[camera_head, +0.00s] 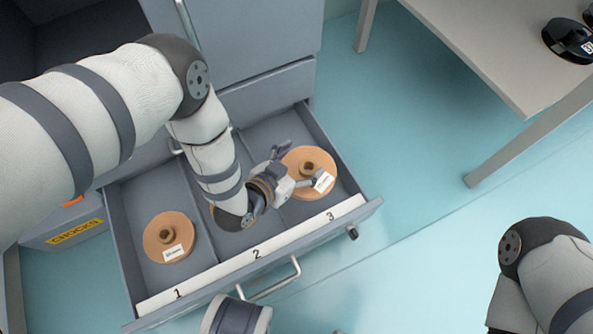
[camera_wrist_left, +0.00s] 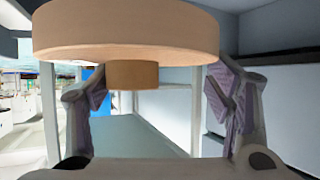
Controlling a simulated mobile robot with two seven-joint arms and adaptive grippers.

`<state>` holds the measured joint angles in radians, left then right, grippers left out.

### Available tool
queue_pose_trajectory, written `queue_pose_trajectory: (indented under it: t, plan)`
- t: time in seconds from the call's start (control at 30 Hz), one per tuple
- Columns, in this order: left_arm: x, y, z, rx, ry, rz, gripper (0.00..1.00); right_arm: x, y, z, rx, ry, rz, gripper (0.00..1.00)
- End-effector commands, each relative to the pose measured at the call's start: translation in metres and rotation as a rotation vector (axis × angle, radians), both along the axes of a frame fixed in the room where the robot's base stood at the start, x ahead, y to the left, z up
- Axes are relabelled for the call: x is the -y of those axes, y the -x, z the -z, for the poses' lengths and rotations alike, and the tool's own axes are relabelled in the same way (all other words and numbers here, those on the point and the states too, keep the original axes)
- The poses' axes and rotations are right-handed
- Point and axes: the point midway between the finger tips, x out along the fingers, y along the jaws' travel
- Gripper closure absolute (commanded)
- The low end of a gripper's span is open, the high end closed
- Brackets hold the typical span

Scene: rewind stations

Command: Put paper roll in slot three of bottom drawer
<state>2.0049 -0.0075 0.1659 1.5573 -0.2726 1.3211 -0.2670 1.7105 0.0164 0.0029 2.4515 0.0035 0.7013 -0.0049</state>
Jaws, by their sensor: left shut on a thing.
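The tan paper roll (camera_head: 299,158) with a white label is at slot three of the open bottom drawer (camera_head: 193,271). Whether it rests on the drawer floor or is held just above is not clear. My left gripper (camera_head: 298,168) is shut on this roll, a finger on either side. In the left wrist view, the roll (camera_wrist_left: 125,35) fills the top, its core below the disc. A second labelled roll (camera_head: 170,236) lies in slot one. A tan edge in slot two shows under my left arm, mostly hidden. My right gripper is out of view.
The drawer front has a handle (camera_head: 275,283) and a white strip numbered 1 to 3. Grey cabinet fronts (camera_head: 250,40) rise behind. A table (camera_head: 490,45) with black items (camera_head: 568,40) stands upper right. The blue floor between is clear.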

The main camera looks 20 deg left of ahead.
Motion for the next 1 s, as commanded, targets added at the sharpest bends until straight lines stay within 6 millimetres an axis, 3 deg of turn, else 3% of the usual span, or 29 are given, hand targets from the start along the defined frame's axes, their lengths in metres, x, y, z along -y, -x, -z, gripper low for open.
queue_pose_trajectory:
  t: [0.2, 0.53, 0.9, 0.93, 1.0]
  plan:
    - [0.001, -0.001, 0.054, -0.001, -0.001, -0.017, 0.61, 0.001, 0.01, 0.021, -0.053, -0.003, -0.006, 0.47]
    - [0.001, -0.002, 0.103, 0.002, -0.001, -0.015, 0.61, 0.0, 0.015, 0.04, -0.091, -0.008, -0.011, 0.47]
    - [0.001, -0.002, 0.107, 0.005, -0.001, -0.013, 0.61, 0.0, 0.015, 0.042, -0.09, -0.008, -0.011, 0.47]
    - [0.001, -0.002, 0.106, 0.005, -0.001, -0.013, 0.2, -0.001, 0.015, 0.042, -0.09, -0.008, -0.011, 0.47]
    - [0.001, -0.002, 0.106, 0.004, -0.002, -0.013, 0.07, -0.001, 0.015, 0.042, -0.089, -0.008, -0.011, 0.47]
